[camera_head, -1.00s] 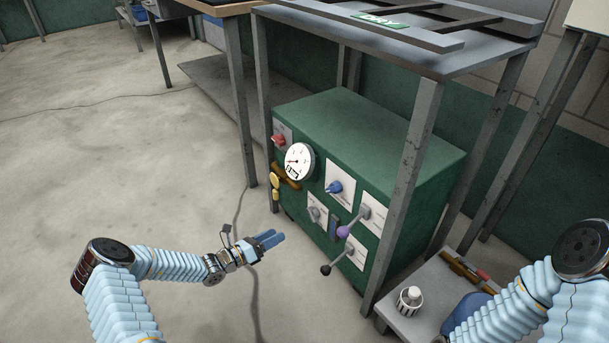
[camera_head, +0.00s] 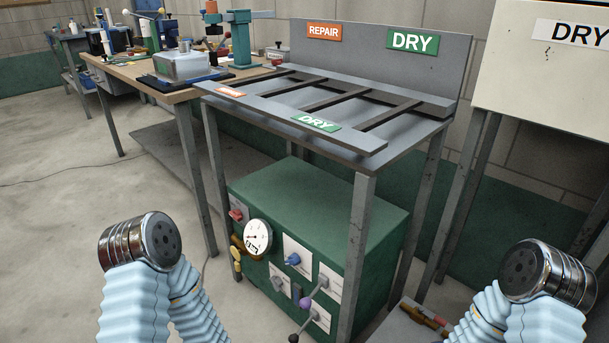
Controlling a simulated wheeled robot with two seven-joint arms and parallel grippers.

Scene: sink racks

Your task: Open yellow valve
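The yellow valve (camera_head: 237,259) is a small yellow handle on the front left of the green machine (camera_head: 320,208), just below and left of the round white gauge (camera_head: 257,236). A brownish fitting (camera_head: 238,243) sits beside it. The machine's front panel also has a red knob (camera_head: 236,215), a blue knob (camera_head: 293,259) and a purple-tipped lever (camera_head: 308,302). My arms come in at the lower left and lower right. Neither gripper shows in the current view.
The machine stands under a grey metal rack table (camera_head: 393,141) whose legs flank it. A wooden workbench (camera_head: 137,71) with tools stands at the back left. A brown-handled item (camera_head: 424,315) lies low at the right.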

